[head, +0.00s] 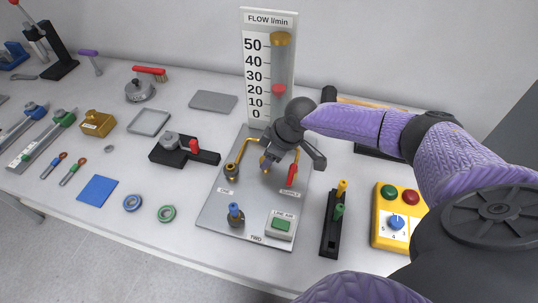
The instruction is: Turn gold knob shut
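A grey panel plate (215,205) carries a flow meter (262,62) with a gold cap and a red float near 20. A round gold-and-dark fitting (231,171) sits on the left of the plate, below a bent gold pipe (240,148); it may be the gold knob, but I cannot tell for sure. My dark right gripper (274,160) reaches in from the right, over the upper middle of the plate. A small gold-orange part shows at its tip; whether the fingers touch it is unclear. My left gripper is out of view.
Tools and trays lie to the left.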

